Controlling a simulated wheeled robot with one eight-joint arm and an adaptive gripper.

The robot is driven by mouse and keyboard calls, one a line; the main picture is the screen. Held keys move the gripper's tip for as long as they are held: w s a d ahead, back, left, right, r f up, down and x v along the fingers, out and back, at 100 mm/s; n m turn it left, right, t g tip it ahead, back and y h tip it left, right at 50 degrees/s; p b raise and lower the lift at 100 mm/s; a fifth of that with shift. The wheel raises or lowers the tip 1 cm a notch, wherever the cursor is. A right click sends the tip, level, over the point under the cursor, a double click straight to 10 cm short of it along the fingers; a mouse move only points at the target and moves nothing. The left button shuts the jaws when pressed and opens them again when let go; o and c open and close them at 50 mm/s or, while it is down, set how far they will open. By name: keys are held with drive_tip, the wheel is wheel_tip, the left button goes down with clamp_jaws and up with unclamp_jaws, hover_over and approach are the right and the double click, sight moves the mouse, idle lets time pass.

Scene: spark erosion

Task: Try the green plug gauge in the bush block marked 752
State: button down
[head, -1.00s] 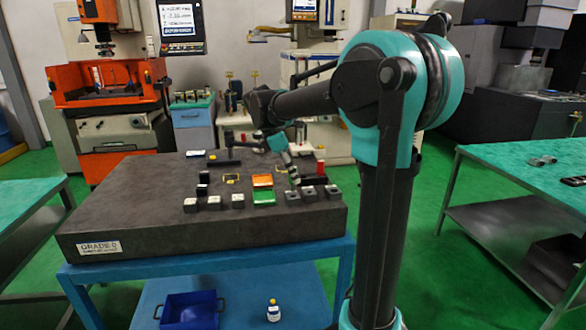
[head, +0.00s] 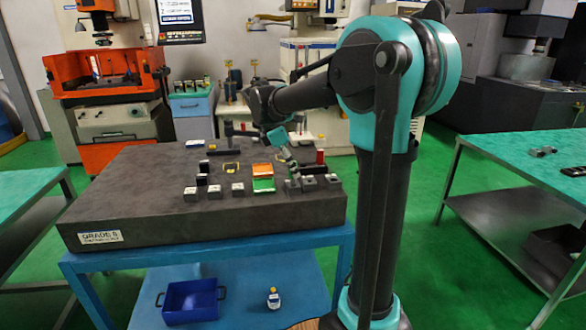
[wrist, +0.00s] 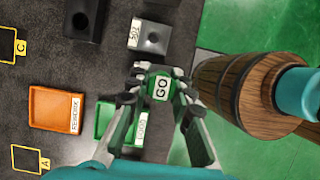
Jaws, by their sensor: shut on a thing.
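My gripper (wrist: 158,88) is shut on the green plug gauge (wrist: 161,87), whose top is marked GO. In the head view my gripper (head: 293,177) is low over the left block of the right-hand row, at the front right of the plate. The gauge's lower end is hidden, so I cannot tell whether it is in a bore. A grey bush block (wrist: 153,37) with a dark bore stands beside my gripper in the wrist view. Its sideways label looks like 502, but is too small to be sure. I cannot make out which block is marked 752.
A green tray (wrist: 103,120) marked GOOD lies close to my gripper, with an orange tray (wrist: 58,89) marked REWORK beside it. A black block (wrist: 85,20) stands nearby. More grey blocks (head: 214,193) line the front of the dark plate (head: 150,205). The plate's front right edge is close.

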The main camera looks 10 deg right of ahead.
drive_tip(key=shift+f, duration=1.1)
idle(1.1)
drive_tip(key=shift+r, duration=0.15)
idle(0.8)
drive_tip(key=shift+r, duration=2.35)
